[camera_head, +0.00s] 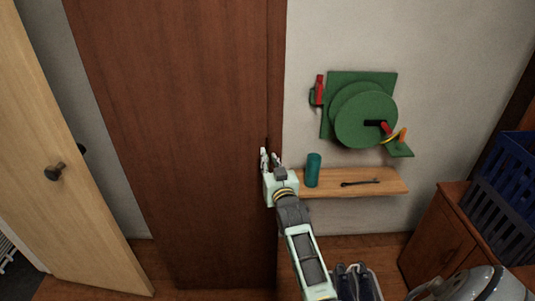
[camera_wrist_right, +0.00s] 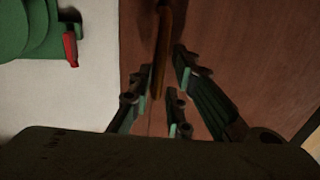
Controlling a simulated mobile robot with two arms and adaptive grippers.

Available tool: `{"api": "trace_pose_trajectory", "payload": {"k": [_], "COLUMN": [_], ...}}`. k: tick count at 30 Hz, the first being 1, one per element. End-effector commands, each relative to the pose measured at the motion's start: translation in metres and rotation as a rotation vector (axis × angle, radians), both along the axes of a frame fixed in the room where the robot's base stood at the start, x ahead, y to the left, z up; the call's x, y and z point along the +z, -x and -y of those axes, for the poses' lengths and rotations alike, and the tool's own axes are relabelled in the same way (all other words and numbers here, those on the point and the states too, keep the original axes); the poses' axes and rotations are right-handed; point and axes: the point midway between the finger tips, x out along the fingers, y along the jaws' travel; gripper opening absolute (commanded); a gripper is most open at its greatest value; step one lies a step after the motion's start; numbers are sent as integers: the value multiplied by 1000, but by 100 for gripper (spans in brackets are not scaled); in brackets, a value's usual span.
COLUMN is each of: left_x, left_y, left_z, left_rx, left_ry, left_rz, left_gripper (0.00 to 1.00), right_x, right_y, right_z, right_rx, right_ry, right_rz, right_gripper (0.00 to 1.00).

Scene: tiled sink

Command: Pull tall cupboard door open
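The tall cupboard door (camera_head: 180,120) is a dark brown wooden panel left of centre in the head view, and it looks shut or nearly so. My right gripper (camera_head: 270,158) is at its right edge, about halfway down the view. In the right wrist view, the fingers of my right gripper (camera_wrist_right: 160,95) are spread. A narrow brown upright strip (camera_wrist_right: 161,50), a handle or door edge, lies between them. A gap shows around it, and I cannot tell whether any finger touches it. The door's surface also fills the right of the wrist view (camera_wrist_right: 255,55). My left gripper is not in view.
A pale wooden door (camera_head: 65,170) with a dark knob stands open at the left. A shelf (camera_head: 385,180) right of the gripper holds a teal cup (camera_head: 312,170). A green hose reel (camera_head: 360,115) hangs above. A cabinet (camera_head: 437,238) with a blue crate (camera_head: 500,210) stands right.

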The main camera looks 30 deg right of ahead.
Motion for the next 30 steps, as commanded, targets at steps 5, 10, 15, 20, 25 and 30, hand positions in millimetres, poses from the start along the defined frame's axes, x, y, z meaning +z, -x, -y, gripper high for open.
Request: {"api": "trace_pose_trajectory", "payload": {"k": [5,10,15,20,25,30], "left_x": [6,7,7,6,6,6], "left_y": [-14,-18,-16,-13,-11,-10], "left_z": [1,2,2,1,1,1], "left_rx": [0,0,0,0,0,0], "left_ry": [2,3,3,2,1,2], "left_rz": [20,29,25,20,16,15], "left_gripper": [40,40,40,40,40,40], "right_x": [1,1,0,0,0,0], "right_y": [-20,-29,-30,-30,-30,-30], "right_z": [7,11,11,11,11,11], "right_rx": [0,0,0,0,0,1], "right_ry": [0,1,1,0,0,0], "right_rz": [0,1,0,0,0,0], "right_gripper": [17,17,17,14,0,0]}}
